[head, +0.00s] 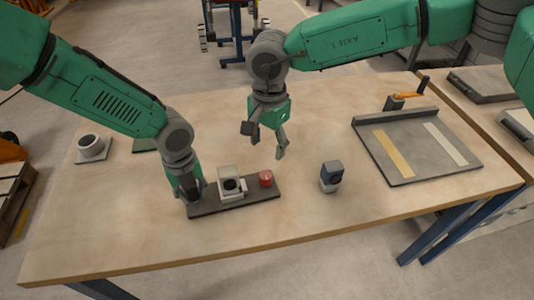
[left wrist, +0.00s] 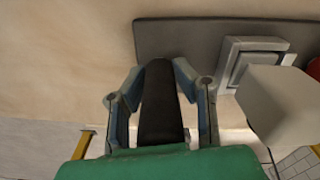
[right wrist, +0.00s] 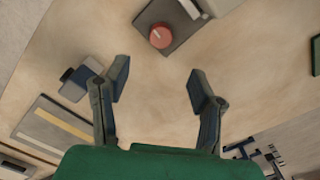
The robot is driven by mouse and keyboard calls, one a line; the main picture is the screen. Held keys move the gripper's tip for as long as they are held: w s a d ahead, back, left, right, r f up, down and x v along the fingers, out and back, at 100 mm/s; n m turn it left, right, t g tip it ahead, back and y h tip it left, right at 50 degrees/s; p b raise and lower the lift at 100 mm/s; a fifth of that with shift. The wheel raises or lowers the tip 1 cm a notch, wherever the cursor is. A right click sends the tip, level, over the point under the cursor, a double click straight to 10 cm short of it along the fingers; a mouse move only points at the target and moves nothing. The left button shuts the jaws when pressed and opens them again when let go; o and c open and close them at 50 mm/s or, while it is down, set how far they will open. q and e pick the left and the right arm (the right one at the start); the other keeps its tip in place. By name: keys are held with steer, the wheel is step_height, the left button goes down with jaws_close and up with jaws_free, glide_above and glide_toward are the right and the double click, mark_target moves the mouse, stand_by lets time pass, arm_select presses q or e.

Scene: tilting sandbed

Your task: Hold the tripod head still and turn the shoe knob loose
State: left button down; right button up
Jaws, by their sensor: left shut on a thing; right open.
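The tripod head is a pale block (head: 231,184) with a dark round part, on a dark grey base plate (head: 208,208). A red round knob (head: 265,178) sits at the plate's right end; it also shows in the right wrist view (right wrist: 160,36). My left gripper (head: 188,196) is at the plate's left end. In the left wrist view its fingers are shut on a dark handle (left wrist: 158,105), with the pale block to the right. My right gripper (head: 265,142) is open and empty above the table, behind and apart from the red knob, fingers pointing down.
A blue-and-white block (head: 331,176) stands right of the plate. A grey tray (head: 440,170) with yellow and white strips lies at the right, an orange-handled crank (head: 408,96) behind it. A white cup (head: 92,146) stands at the far left. The table front is clear.

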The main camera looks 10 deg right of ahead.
mark_target(266, 174)
steer(key=shift+r, duration=0.15)
steer(key=f+m, duration=0.4)
steer(key=m, duration=0.2)
steer(key=f+m, duration=0.4)
steer(key=m, duration=0.2)
steer(key=f+m, duration=0.4)
steer(key=m, duration=0.2)
steer(key=shift+s+a+m, duration=0.1)
steer(key=shift+a+m, duration=0.2)
steer(key=shift+m, duration=0.1)
steer(key=shift+c, duration=0.3)
steer(key=c, duration=1.1)
